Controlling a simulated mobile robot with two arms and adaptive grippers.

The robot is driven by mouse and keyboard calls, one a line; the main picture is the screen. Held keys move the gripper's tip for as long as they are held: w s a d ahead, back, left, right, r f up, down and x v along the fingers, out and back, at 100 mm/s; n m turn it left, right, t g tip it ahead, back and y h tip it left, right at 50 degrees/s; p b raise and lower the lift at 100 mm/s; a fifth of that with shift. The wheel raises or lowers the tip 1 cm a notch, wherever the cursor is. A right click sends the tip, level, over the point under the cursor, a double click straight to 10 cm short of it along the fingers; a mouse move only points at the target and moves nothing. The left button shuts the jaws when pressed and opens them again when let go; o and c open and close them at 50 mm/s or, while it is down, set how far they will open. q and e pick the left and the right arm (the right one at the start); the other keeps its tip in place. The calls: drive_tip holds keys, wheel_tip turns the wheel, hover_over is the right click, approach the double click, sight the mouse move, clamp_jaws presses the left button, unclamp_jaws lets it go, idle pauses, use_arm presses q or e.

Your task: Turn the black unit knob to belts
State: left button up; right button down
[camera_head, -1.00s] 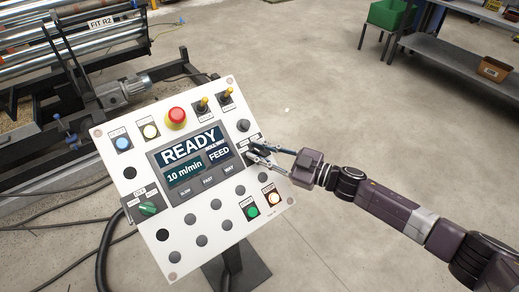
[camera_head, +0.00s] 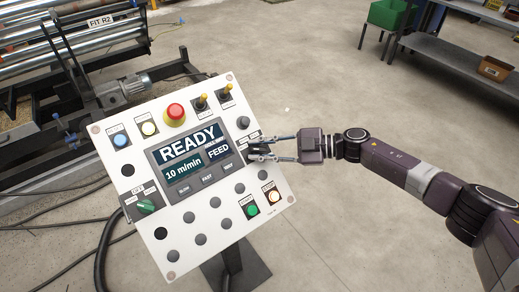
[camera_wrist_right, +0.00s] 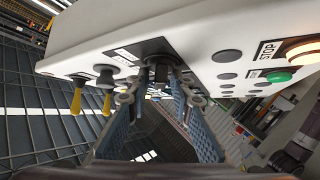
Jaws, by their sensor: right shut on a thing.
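My right gripper (camera_head: 260,149) reaches in from the right and is shut on the knob. In the right wrist view its two fingers (camera_wrist_right: 160,95) stand on either side of the knob. The label wording by the knob is too small to read. My left gripper is not in view.
A roller machine (camera_head: 60,60) stands behind left. Open floor lies right; a shelf (camera_head: 450,60) is beyond.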

drive_tip(key=c, duration=2)
unclamp_jaws()
drive_tip(key=shift+d, duration=0.1)
drive_tip(key=v, duration=1.1)
drive_tip(key=shift+d, duration=0.35)
